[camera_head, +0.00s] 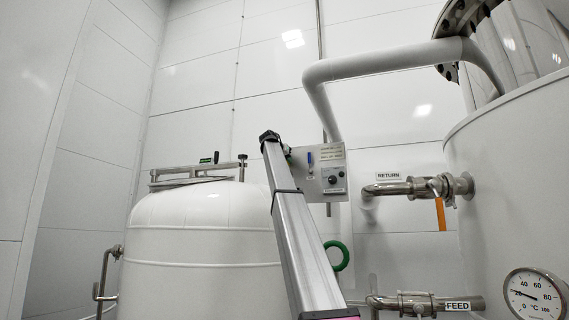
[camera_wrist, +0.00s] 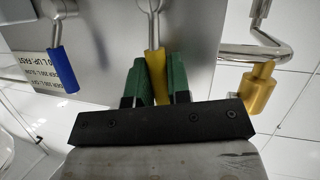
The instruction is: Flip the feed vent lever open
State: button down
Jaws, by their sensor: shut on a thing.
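In the wrist view my gripper (camera_wrist: 156,82) has its two green fingers on either side of a lever with a yellow handle (camera_wrist: 156,66), shut on that handle. The lever's metal stem runs up to a grey panel (camera_wrist: 105,45). A lever with a blue handle (camera_wrist: 63,70) hangs from the same panel at the left, apart from my fingers. A label (camera_wrist: 60,68) beside it is partly cut off. No readable label names the yellow lever as the feed vent.
A gold-coloured fitting (camera_wrist: 258,88) hangs from a bent pipe (camera_wrist: 258,48) right of my gripper. The head view shows a control box (camera_head: 322,185), a white tank (camera_head: 200,235), a RETURN pipe (camera_head: 390,189), a FEED pipe (camera_head: 420,303) and a thermometer (camera_head: 535,295).

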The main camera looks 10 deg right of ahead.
jog(key=shift+s+d+m+y, duration=0.2)
jog(key=shift+d+m+y, duration=0.2)
jog(key=shift+m, duration=0.1)
dwell(0.3)
jog(key=c, duration=1.1)
grip_release()
jog(key=shift+s+r, duration=0.1)
jog(key=v, duration=1)
jog(key=shift+s, duration=0.35)
jog(key=shift+a, duration=0.15)
